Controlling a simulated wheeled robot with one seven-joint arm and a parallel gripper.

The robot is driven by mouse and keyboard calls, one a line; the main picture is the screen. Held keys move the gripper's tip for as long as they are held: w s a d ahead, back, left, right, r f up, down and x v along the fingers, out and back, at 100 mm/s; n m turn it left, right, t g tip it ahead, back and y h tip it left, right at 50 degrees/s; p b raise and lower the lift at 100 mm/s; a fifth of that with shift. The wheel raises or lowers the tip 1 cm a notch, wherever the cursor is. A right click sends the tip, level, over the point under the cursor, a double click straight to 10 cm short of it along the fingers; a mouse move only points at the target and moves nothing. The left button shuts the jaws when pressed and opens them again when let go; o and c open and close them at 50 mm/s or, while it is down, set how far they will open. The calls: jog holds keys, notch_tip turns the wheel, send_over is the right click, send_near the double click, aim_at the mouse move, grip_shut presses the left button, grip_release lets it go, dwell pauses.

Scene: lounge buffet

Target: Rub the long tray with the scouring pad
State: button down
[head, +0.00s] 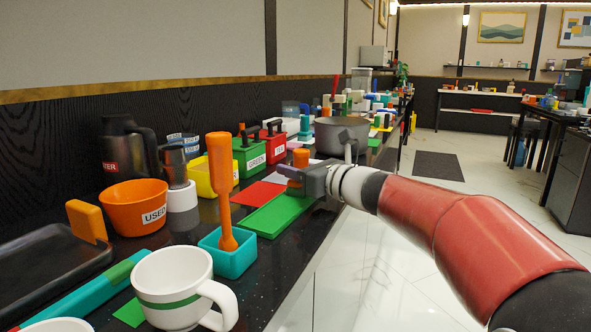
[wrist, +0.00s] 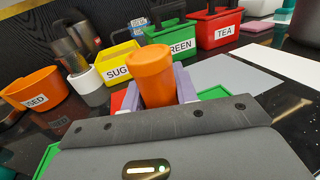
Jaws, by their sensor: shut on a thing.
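My gripper (head: 310,181) is shut on an orange cylindrical thing (wrist: 152,78), which stands up between the pale purple fingers in the wrist view. Its lower part is hidden, so I cannot tell whether it is the scouring pad. A long, shallow green tray (head: 266,218) lies on the dark counter just below and left of my gripper. The tray's edge also shows in the wrist view (wrist: 48,158). I cannot tell whether the held thing touches the tray. A flat orange block (head: 87,221) leans at the rim of a black tray (head: 45,265) at the left.
A turquoise holder (head: 228,260) with an upright orange utensil (head: 220,180), an orange bowl marked USED (head: 135,207) and a white mug (head: 175,285) stand nearer. Yellow, green and red labelled boxes line the back. A grey pot (head: 342,135) stands beyond my gripper. A red mat (head: 258,194) lies behind the tray.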

jog(key=shift+w+d+p, duration=0.25)
jog(key=shift+w+p, duration=0.05)
jog(key=shift+w, duration=0.3)
jog(key=shift+w+d+p, duration=0.25)
jog(key=shift+w+d, duration=0.05)
jog(key=shift+w, duration=0.35)
jog(key=shift+w+d+p, duration=0.25)
jog(key=shift+w+p, duration=0.05)
jog(key=shift+w, duration=0.3)
jog(key=shift+s+a+f+b, duration=0.1)
jog(key=shift+s+a+b, duration=0.15)
jog(key=shift+s, duration=0.25)
jog(key=shift+s+a+b, duration=0.2)
jog(key=shift+s+b, duration=0.15)
jog(key=shift+s, duration=0.2)
jog(key=shift+s+a+f+b, duration=0.1)
jog(key=shift+s+a+b, duration=0.15)
jog(key=shift+s, duration=0.25)
jog(key=shift+s+r, duration=0.15)
jog(key=shift+s, duration=0.15)
jog(key=shift+w+d+p, duration=0.25)
jog(key=shift+w+p, duration=0.05)
jog(key=shift+w, duration=0.3)
jog(key=shift+w+d+p, duration=0.2)
jog(key=shift+w+p, duration=0.05)
jog(key=shift+w, duration=0.4)
jog(key=shift+w+d+p, duration=0.25)
jog(key=shift+w+p, duration=0.05)
jog(key=shift+w, duration=0.3)
